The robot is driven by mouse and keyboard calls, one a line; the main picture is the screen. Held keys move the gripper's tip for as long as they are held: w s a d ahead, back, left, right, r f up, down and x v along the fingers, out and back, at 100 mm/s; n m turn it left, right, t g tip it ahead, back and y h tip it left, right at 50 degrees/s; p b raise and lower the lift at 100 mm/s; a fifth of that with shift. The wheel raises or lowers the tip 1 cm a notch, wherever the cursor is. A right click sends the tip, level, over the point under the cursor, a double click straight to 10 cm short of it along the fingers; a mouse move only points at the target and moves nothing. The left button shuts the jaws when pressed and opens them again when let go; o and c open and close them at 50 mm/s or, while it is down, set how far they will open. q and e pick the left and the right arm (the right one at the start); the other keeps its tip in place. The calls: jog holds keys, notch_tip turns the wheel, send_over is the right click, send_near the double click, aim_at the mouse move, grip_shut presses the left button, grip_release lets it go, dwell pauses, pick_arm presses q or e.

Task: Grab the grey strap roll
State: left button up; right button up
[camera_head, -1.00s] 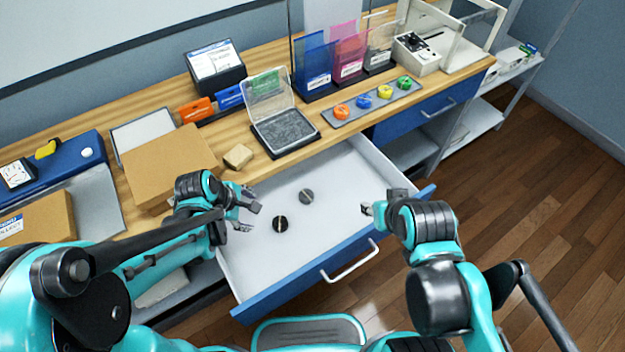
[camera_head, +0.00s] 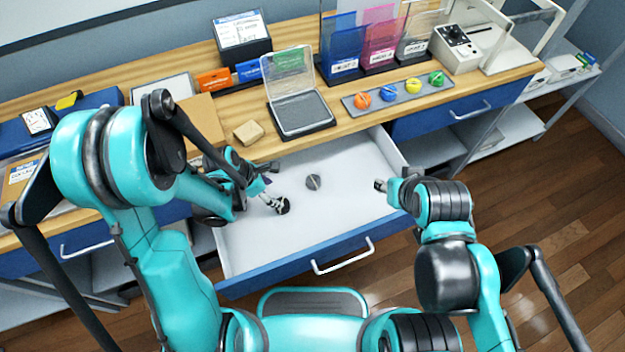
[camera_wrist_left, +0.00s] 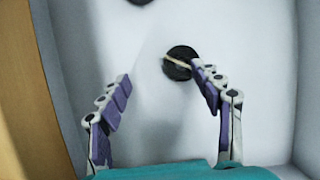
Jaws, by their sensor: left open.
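The grey strap roll (camera_head: 313,182) lies in the open white drawer (camera_head: 345,215), right of my left gripper and apart from it. In the left wrist view only a dark edge of it (camera_wrist_left: 140,1) shows at the top. A black strap roll (camera_head: 284,208) with a pale band lies nearer the drawer's front, partly hidden by a left finger. In the left wrist view this black roll (camera_wrist_left: 177,62) is at the right fingertip; I cannot tell if they touch. My left gripper (camera_head: 273,187) is open over the drawer, empty between its fingers. My right gripper (camera_head: 380,185) is at the drawer's right side, its jaws unclear.
The drawer's blue front (camera_head: 300,262) and side walls bound the space. On the wooden bench behind stand an open clear-lidded case (camera_head: 303,112), a tan block (camera_head: 249,132) and a grey strip (camera_head: 398,94) with coloured knobs.

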aim_at(313, 180)
pick_arm(q)
jog(key=shift+f, duration=0.2)
jog(key=shift+w+d+f, duration=0.1)
jog(key=shift+d, duration=0.1)
jog(key=shift+n, duration=0.3)
jog(key=w+d, duration=0.1)
jog(key=d, duration=0.1)
jog(key=w+d+b, duration=0.1)
jog(key=d, duration=0.2)
jog(key=w+d, duration=0.2)
jog(key=shift+d+b, duration=0.3)
jog(key=d, duration=0.1)
jog(key=w+d, duration=0.1)
jog(key=d+b, duration=0.1)
jog(key=shift+w+d+f, duration=0.1)
jog(key=shift+w+f, duration=0.2)
jog(key=shift+b+x, duration=0.45)
jog(key=shift+x, duration=0.75)
jog(key=shift+c, duration=0.9)
jog(key=c, duration=0.9)
